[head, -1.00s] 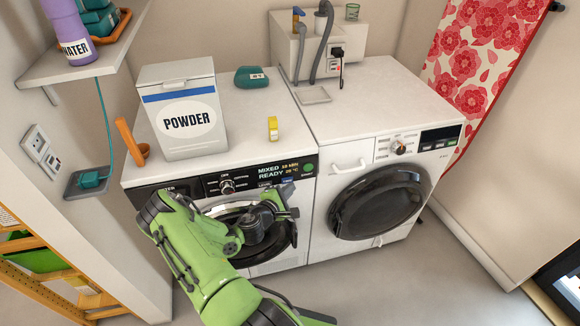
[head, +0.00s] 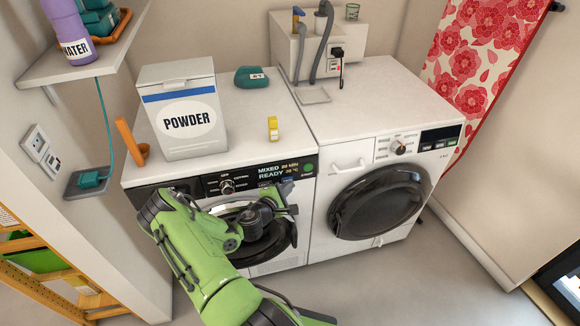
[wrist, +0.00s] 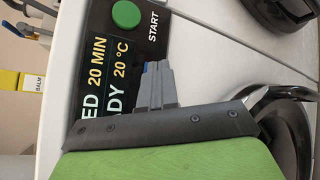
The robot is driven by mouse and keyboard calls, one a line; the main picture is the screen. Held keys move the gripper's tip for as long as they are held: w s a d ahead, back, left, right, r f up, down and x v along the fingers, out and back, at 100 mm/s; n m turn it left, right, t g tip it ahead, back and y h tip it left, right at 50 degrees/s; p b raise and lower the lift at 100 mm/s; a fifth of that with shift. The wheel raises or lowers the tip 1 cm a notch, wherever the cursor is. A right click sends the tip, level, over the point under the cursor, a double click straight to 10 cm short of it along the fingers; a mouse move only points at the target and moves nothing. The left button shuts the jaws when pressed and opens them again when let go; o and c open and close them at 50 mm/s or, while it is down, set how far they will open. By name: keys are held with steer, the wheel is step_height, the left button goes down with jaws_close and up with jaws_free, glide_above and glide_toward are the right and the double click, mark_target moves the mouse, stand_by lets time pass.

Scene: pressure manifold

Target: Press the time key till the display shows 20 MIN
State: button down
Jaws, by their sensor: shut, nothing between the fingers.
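The left machine's display (head: 272,170) is lit, and in the wrist view the display (wrist: 97,62) reads 20 MIN above 20 °C. My gripper (head: 287,190) is at the front of this machine, just below the panel. In the wrist view my gripper (wrist: 157,68) is shut and empty, its fingertips beside the display. A small blue key (wrist: 144,72) shows at the fingertips' edge, mostly hidden by them. Its label is hidden, and I cannot tell whether the fingers touch it.
A round green START button (wrist: 126,14) is close to my fingertips. A dial (head: 227,186) is left of the display. A powder box (head: 185,145) and a yellow balm box (head: 273,128) stand on top. The second machine (head: 385,185) is at right.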

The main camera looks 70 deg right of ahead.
steer(key=shift+s+a, duration=0.25)
steer(key=shift+a, duration=0.2)
steer(key=s+a, duration=0.3)
steer(key=a, duration=0.2)
steer(key=shift+b, duration=0.35)
steer(key=shift+a, duration=0.1)
stand_by(0.5)
